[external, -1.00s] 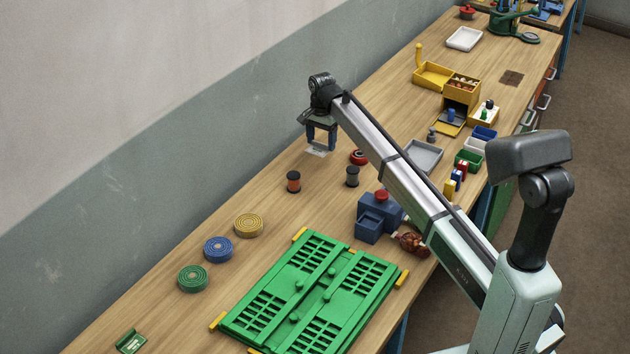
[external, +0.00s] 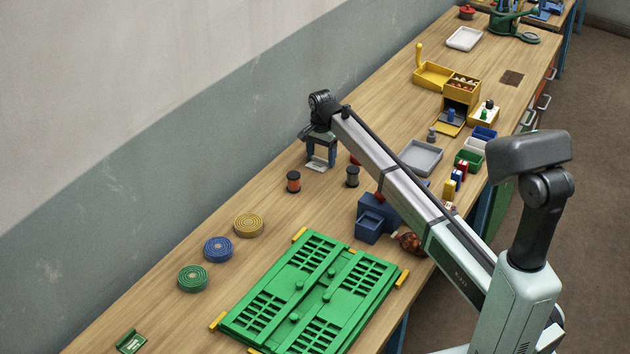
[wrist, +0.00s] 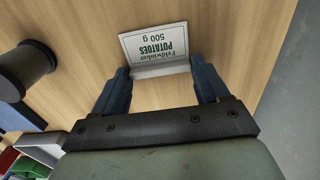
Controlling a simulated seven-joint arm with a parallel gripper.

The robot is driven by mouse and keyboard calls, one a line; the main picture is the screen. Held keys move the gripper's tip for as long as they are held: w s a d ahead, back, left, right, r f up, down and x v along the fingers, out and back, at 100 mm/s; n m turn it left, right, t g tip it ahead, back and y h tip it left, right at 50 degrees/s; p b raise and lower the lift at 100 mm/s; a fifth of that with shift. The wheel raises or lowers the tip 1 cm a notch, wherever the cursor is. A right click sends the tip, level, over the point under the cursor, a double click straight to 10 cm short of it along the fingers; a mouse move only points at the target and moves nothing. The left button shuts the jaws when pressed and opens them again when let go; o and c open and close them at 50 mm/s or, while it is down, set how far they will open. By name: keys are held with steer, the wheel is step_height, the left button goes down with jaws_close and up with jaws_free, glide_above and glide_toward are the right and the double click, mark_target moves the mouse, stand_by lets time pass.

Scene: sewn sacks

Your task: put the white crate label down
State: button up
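The white crate label (wrist: 157,48) is a small card on a pale foot, printed "POTATOES 500 g" in dark green. In the external view it (external: 317,163) is low at the wall side of the bench, at or just above the wood; I cannot tell if it touches. My gripper (external: 321,158) points down over it. In the wrist view, the two blue fingers of my gripper (wrist: 160,73) close on the two ends of the label's foot, with no clear gap. The card stands out beyond the fingertips.
An orange spool (external: 293,181) and a dark spool (external: 352,176) stand close in front. A red item shows partly behind my arm. A blue box (external: 370,225) and green panel (external: 310,290) lie nearer. Bare wood surrounds the label.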

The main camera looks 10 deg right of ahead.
steer(key=o, duration=0.4)
steer(key=shift+r, duration=0.1)
step_height(320, 180, up, 12)
steer(key=shift+r, duration=0.1)
stand_by(0.5)
